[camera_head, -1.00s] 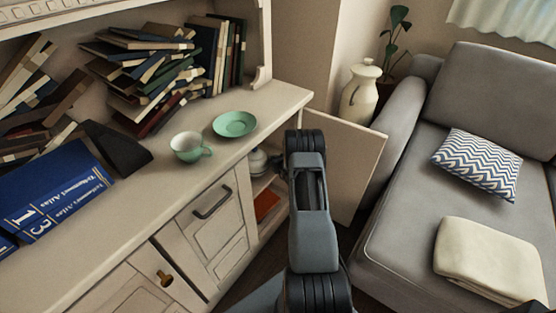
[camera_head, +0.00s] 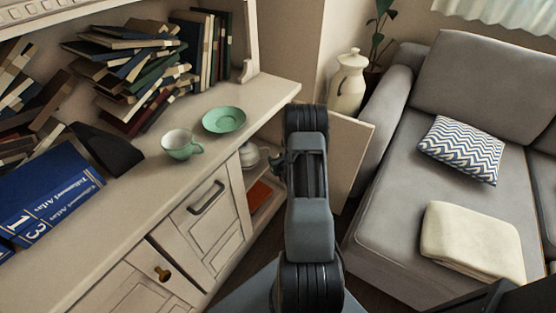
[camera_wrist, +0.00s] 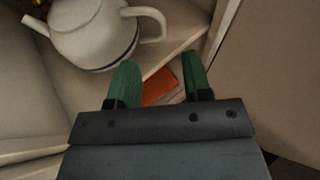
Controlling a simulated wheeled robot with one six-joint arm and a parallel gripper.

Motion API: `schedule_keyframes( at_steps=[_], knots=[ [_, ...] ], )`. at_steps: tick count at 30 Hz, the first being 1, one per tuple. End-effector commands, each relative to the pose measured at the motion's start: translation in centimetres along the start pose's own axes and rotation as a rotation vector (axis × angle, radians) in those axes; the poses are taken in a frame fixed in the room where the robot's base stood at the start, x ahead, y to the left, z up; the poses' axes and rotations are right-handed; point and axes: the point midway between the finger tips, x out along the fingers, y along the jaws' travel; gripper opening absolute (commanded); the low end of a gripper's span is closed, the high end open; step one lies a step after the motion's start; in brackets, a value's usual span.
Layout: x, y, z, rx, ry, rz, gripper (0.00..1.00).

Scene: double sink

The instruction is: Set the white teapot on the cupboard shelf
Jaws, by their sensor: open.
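The white teapot (camera_wrist: 92,35) stands upright on the cupboard shelf (camera_wrist: 165,65), with a dark band round its lower body, its spout to the left and its handle to the right. In the head view the teapot (camera_head: 248,158) shows only in part inside the open cupboard, the rest cut off by the cupboard front and my arm. My gripper (camera_wrist: 158,80) is open with green fingertips. Nothing is between them. The fingers are just in front of the teapot and its handle, apart from it as far as I can see.
An orange-red book or box (camera_wrist: 160,86) lies on the level below the shelf. The cupboard door (camera_head: 347,150) stands open on the right. A green cup (camera_head: 181,145) and saucer (camera_head: 224,120) are on the cabinet top. A grey sofa (camera_head: 400,190) stands right of my arm.

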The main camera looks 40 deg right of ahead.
Motion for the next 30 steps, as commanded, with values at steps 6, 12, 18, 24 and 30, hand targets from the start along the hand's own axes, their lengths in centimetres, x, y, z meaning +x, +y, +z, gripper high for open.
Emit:
schedule_keyframes(
  at_steps=[6, 12, 18, 24, 30],
  knots=[
    [-1.8, 0.0, 0.0, -0.001, 0.0, 0.001, 0.45],
    [-2.1, 0.0, 0.0, -0.001, -0.001, 0.001, 0.45],
    [-2.0, 0.0, 0.0, -0.001, 0.0, 0.001, 0.45],
    [-2.0, 0.0, 0.0, -0.001, 0.0, 0.001, 0.45],
    [-2.0, 0.0, -0.1, 0.0, 0.0, 0.0, 0.45]
  ],
)
